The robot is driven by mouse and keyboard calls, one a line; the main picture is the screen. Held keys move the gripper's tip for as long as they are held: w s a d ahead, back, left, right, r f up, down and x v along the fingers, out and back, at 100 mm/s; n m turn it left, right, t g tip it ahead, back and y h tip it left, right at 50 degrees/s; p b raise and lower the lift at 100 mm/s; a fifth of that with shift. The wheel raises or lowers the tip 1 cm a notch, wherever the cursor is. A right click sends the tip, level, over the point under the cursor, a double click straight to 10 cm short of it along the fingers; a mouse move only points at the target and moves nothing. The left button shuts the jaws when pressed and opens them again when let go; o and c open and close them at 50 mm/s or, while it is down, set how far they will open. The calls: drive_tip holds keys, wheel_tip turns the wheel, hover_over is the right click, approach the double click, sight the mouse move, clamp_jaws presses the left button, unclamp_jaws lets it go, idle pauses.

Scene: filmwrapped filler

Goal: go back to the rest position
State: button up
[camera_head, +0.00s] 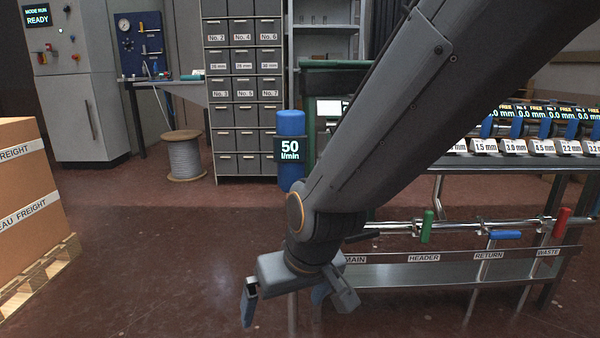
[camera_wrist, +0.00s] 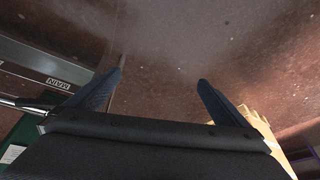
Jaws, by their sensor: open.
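My gripper (camera_head: 285,305) hangs from my arm at the lower middle of the head view, over the floor and left of the labelled pipe rack. Its fingers are spread apart with nothing between them. In the wrist view my gripper (camera_wrist: 160,82) shows both dark fingers apart, with only bare reddish floor (camera_wrist: 165,45) beyond them. My arm comes in from the upper right and hides part of the machine behind it.
A rack plate (camera_head: 450,272) marked MAIN, HEADER, RETURN and WASTE stands right of my gripper, below green (camera_head: 427,226), blue (camera_head: 505,235) and red (camera_head: 561,222) handles. A blue cylinder (camera_head: 291,122) reads 50 l/min. A freight box (camera_head: 30,180) sits on a pallet at left.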

drive_tip(key=s+d+r+n+g, duration=0.1)
drive_tip(key=s+r+g, duration=0.25)
drive_tip(key=s, duration=0.95)
drive_tip(key=d+r+m+h+p, duration=0.1)
drive_tip(key=d+r+m+p, duration=0.2)
drive_tip(key=d+r+p, duration=0.7)
drive_tip(key=d+r+m+h+p, duration=0.1)
drive_tip(key=d+r+m+p, duration=0.2)
drive_tip(key=d+r+p, duration=0.8)
drive_tip(key=shift+s+r+h+p, duration=0.35)
drive_tip(key=shift+r+p, duration=2.2)
drive_tip(key=shift+p, duration=3.95)
